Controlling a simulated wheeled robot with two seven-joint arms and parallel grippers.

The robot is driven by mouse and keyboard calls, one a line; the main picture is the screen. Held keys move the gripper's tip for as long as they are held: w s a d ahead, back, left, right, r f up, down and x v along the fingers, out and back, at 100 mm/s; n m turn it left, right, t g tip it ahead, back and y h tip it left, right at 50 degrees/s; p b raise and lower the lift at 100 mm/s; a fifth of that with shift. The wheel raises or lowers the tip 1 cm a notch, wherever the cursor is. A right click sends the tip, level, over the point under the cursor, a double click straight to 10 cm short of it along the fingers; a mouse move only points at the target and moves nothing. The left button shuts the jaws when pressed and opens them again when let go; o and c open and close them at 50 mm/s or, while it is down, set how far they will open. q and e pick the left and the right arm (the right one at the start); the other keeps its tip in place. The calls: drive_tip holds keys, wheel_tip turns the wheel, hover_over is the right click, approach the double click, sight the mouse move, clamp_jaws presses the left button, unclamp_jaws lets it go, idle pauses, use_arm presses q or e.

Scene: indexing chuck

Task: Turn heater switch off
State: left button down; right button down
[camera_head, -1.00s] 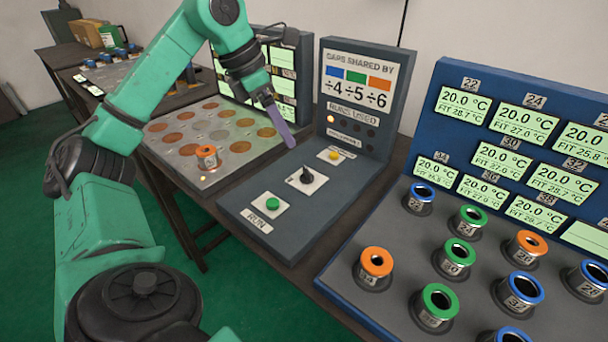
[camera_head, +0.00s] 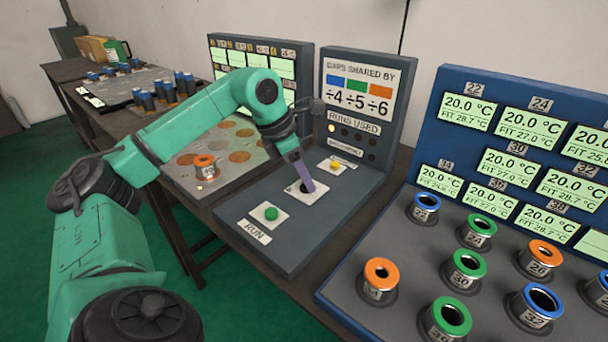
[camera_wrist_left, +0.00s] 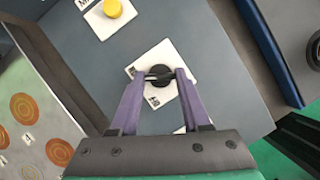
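The heater switch is a black rotary knob (camera_wrist_left: 160,84) on a white plate (camera_wrist_left: 167,58), in the middle of the grey control panel (camera_head: 330,210). Its thin bar handle lies across the gap between my fingers in the left wrist view. Two small labels on the plate are too small to read surely. My left gripper (camera_head: 304,178) is down at the switch and hides most of it in the head view. In the left wrist view my left gripper (camera_wrist_left: 160,75) has its two purple fingers apart, one on each side of the knob. Firm contact cannot be told. My right gripper is not in view.
A green RUN button (camera_head: 271,213) and a yellow button (camera_head: 335,167) flank the switch. The upright sign panel (camera_head: 358,95) stands behind. An orange-ringed cylinder (camera_head: 204,166) stands on the left plate. Several ringed sockets and a blue display board (camera_head: 480,145) are at right.

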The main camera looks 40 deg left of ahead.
use_arm(q)
drive_tip(key=shift+n, duration=0.4)
drive_tip(key=n+y+p, duration=0.1)
drive_tip(key=n, duration=0.1)
drive_tip(key=shift+d+r+n+t, duration=0.1)
drive_tip(key=shift+n+t, duration=0.2)
drive_tip(key=n+y+p, duration=0.1)
drive_tip(key=n+p, duration=0.1)
drive_tip(key=shift+d+r+n, duration=0.1)
drive_tip(key=shift+d+n, duration=0.05)
drive_tip(key=shift+n, duration=0.15)
drive_tip(key=n+y+p, duration=0.1)
drive_tip(key=n+p, duration=0.1)
drive_tip(key=n, duration=0.1)
drive_tip(key=shift+d+y, duration=0.1)
drive_tip(key=shift+y, duration=0.2)
drive_tip(key=shift+n+y+p, duration=0.4)
drive_tip(key=shift+n+p, duration=0.2)
drive_tip(key=shift+n, duration=0.9)
drive_tip(key=shift+c, duration=1.8)
unclamp_jaws()
drive_tip(key=shift+f, duration=0.2)
